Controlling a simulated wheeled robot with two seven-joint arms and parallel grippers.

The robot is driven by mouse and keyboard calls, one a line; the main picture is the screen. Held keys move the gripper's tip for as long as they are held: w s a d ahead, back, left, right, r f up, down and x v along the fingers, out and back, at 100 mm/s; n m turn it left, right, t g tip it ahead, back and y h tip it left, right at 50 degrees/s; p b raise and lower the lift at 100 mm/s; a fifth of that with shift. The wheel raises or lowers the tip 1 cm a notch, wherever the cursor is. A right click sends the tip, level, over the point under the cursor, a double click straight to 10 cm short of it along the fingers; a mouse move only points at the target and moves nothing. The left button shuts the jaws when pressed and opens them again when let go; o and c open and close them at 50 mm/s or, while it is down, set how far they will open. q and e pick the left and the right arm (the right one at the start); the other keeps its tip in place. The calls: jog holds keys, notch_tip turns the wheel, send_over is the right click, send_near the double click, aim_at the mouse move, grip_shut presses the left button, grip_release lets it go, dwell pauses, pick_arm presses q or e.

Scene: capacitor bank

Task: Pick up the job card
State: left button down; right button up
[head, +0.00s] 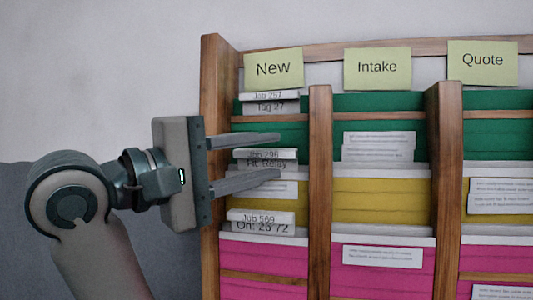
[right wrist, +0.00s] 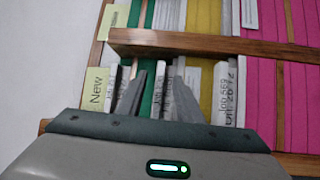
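Several white job cards stick out of the New column of the rack. The upper card (head: 270,96) reads "Job 297". The middle card (head: 265,154) reads "Job 296" and "Relay", and it also shows in the right wrist view (right wrist: 160,92). The lower card (head: 262,217) reads "Job 569". My right gripper (head: 279,155) is open, with one finger above the middle card and one below it. In the right wrist view the fingers (right wrist: 158,88) stand either side of that card; contact is unclear. The lower finger partly hides its text. My left gripper is not in view.
The wooden rack (head: 320,200) has upright dividers and columns marked New (head: 273,68), Intake (head: 377,67) and Quote (head: 482,62). Green, yellow and pink folders fill the slots. A wooden rail (right wrist: 220,45) crosses close to my fingers in the wrist view. Plain wall lies left.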

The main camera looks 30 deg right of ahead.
jog(key=shift+d, duration=0.2)
jog(key=shift+a, duration=0.1)
grip_shut()
dwell(0.4)
